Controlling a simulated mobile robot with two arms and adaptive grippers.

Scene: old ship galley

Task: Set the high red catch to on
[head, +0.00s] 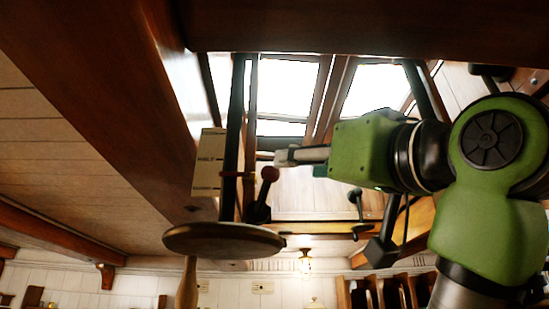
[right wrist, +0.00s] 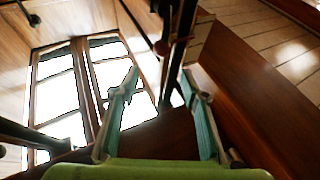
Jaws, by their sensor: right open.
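The red catch is a dark lever with a round red knob (head: 269,174), beside a dark upright post high in the head view. The knob sits at the top end of its lever. A dark red knob (right wrist: 162,47) also shows beyond my fingers in the right wrist view. My right gripper (head: 284,157) comes in from the right, just above and right of the knob, apart from it as far as I can tell. In the right wrist view its two fingers (right wrist: 161,71) are spread with nothing between them. My left gripper is not in view.
A pale plate (head: 207,160) with lettering, one word reading HALF, is left of the post (head: 233,130). A round wooden disc (head: 225,240) is below the lever. A black-knobbed lever (head: 356,197) is to the right. A large wooden beam (head: 110,75) runs along the upper left.

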